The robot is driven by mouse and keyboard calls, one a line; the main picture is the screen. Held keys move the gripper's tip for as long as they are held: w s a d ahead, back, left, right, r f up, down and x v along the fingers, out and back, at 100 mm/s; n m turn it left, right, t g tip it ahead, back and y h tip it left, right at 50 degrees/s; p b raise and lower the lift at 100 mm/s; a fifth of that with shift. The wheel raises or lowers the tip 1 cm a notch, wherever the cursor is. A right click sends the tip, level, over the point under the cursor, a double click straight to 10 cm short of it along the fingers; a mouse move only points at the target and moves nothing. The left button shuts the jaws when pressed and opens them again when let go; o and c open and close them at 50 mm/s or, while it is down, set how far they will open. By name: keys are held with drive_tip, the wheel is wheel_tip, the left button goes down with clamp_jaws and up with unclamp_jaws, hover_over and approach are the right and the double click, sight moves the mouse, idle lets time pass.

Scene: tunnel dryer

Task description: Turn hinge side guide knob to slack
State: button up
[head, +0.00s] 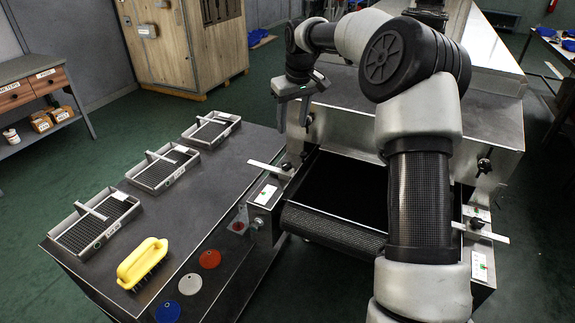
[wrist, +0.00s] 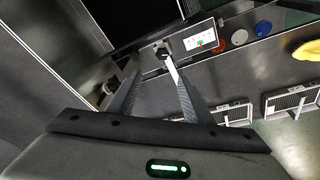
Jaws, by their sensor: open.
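The left side guide has a black knob (head: 287,167) on a pale metal strip (head: 265,168), beside a white label (head: 265,194) at the left of the belt mouth. The right side has a matching knob (head: 476,223) and label (head: 480,265). Which side is the hinge side I cannot read. My gripper (head: 294,126) is open and empty, above the left knob and apart from it. In the wrist view my gripper (wrist: 152,82) points toward a black knob (wrist: 162,54) with a pale strip. It lies beyond the fingertips, next to a label with red and green marks (wrist: 200,42).
The dark belt (head: 335,228) runs into the metal housing (head: 350,130), which carries more black knobs (head: 308,120) (head: 485,160). A side table (head: 185,220) at left holds several mesh trays (head: 163,170), a yellow brush (head: 142,262) and coloured discs (head: 210,259).

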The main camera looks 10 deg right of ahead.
sight(287, 165)
drive_tip(key=s+a+m+t+h+b, duration=0.2)
drive_tip(key=s+a+m, duration=0.15)
drive_tip(key=m, duration=0.25)
drive_tip(key=shift+m+g, duration=0.3)
drive_tip(key=b+x, duration=0.1)
drive_tip(key=x, duration=1.7)
drive_tip(key=shift+b, duration=0.4)
drive_tip(key=shift+s+r, duration=0.1)
drive_tip(key=c, duration=1.1)
drive_tip(key=shift+o, duration=0.2)
drive_tip(key=n+y+p, duration=0.1)
drive_tip(key=n+p, duration=0.1)
drive_tip(key=shift+d+r+p, duration=0.2)
drive_tip(key=shift+p, duration=0.15)
drive_tip(key=shift+f+n+y+p, duration=0.2)
drive_tip(key=shift+n+y+p, duration=0.5)
drive_tip(key=shift+n, duration=0.6)
